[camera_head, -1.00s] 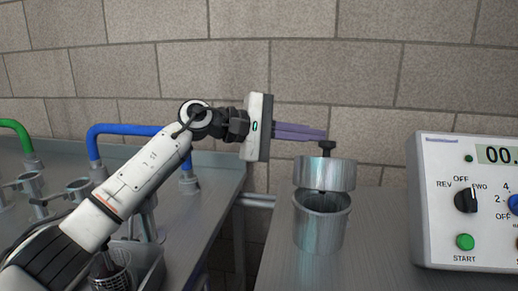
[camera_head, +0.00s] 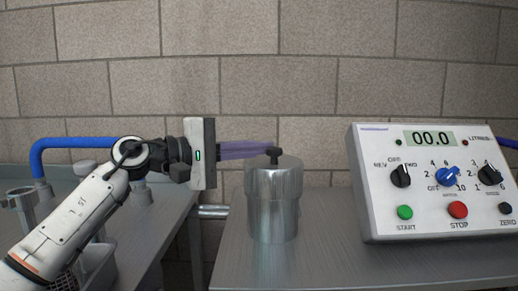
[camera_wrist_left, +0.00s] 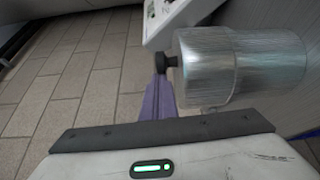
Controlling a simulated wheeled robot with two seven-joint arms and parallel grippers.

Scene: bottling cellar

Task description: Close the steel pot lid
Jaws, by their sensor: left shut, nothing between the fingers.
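The steel pot (camera_head: 272,219) stands upright on the right-hand table. Its steel lid (camera_head: 274,179) sits down on the pot's rim, with no gap that I can see, and has a dark knob (camera_head: 274,155) on top. My left gripper (camera_head: 272,149) reaches in from the left with its purple fingers shut and empty, the tips at the knob. In the left wrist view the lid (camera_wrist_left: 205,68), the knob (camera_wrist_left: 166,61) and the fingers show close together; I cannot tell whether they touch. My right gripper is not in view.
A control box (camera_head: 430,185) with dials and buttons stands to the right of the pot. A blue pipe (camera_head: 75,142) rises at the left table. A gap separates the two tables. The table front before the pot is clear.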

